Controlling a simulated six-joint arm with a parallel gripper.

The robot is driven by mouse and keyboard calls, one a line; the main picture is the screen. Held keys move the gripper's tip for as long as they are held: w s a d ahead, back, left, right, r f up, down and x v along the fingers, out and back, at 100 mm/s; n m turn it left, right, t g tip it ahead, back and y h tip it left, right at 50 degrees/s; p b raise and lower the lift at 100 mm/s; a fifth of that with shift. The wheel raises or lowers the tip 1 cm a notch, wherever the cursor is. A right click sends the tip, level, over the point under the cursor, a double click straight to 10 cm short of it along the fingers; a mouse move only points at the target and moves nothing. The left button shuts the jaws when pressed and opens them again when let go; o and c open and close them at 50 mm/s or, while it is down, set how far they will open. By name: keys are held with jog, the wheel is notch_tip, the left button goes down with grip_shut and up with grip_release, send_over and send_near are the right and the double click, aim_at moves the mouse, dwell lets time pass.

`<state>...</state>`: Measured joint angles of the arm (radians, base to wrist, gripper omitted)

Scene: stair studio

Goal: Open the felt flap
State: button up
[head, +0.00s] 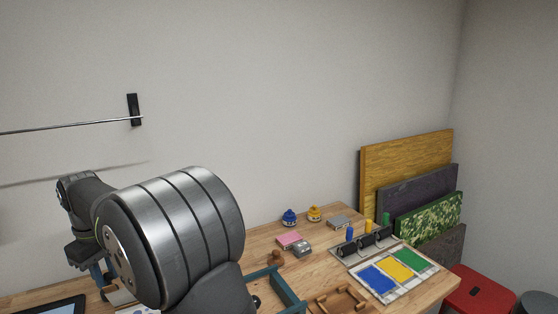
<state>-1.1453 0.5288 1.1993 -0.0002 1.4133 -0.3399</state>
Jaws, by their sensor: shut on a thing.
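My gripper (104,275) is at the lower left, pointing down close to the worktop, partly hidden behind my own large grey arm link. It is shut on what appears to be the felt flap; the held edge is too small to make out. A pale piece with a brown edge (119,297) shows just under the fingers. Most of that piece is hidden by my arm, so I cannot tell how far the flap is raised.
The wooden worktop (330,263) holds a dark tablet (57,308), a teal frame (287,291), a wooden tray (343,301), and a board with blue, yellow and green panels (399,270). Blue (290,217) and yellow (314,214) pots stand behind. A red stool (478,290) is at right.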

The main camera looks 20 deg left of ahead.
jog(key=shift+w+a+r, duration=0.15)
jog(key=shift+w+a, duration=0.8)
jog(key=shift+w, duration=0.05)
jog(key=o, duration=1.1)
jog(key=shift+o, duration=0.2)
notch_tip(320, 180, up, 8)
notch_tip(320, 180, down, 8)
dwell(0.7)
jog(key=shift+r, duration=0.15)
